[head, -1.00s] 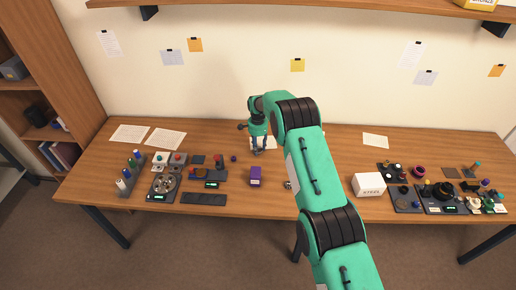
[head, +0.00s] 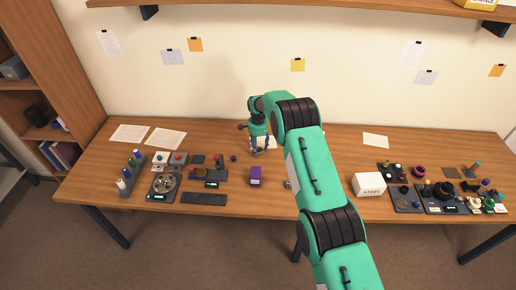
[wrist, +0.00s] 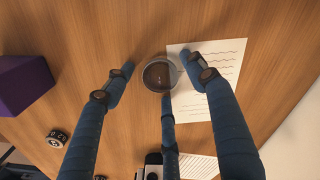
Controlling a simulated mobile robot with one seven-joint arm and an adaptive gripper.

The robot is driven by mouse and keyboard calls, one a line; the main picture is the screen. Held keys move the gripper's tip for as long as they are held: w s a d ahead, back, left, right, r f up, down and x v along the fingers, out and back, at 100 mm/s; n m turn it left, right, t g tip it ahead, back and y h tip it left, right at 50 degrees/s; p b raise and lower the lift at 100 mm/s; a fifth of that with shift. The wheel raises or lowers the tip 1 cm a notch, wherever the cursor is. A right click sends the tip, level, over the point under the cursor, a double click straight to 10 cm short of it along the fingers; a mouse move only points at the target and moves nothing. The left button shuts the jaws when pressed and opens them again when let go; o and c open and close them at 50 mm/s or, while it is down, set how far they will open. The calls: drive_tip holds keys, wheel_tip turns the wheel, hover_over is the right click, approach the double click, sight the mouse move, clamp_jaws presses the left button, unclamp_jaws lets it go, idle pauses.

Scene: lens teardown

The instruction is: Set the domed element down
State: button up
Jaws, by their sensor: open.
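The domed element (wrist: 160,75) is a round, clear, glassy piece with a brownish middle and a pale rim. In the wrist view it appears at the wooden tabletop beside the left edge of a white sheet, partly overlapping it. My gripper (wrist: 158,80) has its three blue fingers spread around the element, with visible gaps at the left and right fingers. The lower finger's tip lies close to the rim; I cannot tell if it touches. In the head view my gripper (head: 258,152) is low over the middle of the table, and the element cannot be made out there.
A purple box (head: 255,175) stands in front of my gripper. A small dark round part (wrist: 57,138) lies near that box. Trays of parts fill the table's left side, and more sit at the right beyond a white box (head: 369,184). Bare wood surrounds the element's left side.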

sight(258, 149)
wheel_tip(258, 149, up, 12)
idle(0.7)
drive_tip(key=shift+r, duration=0.15)
idle(0.6)
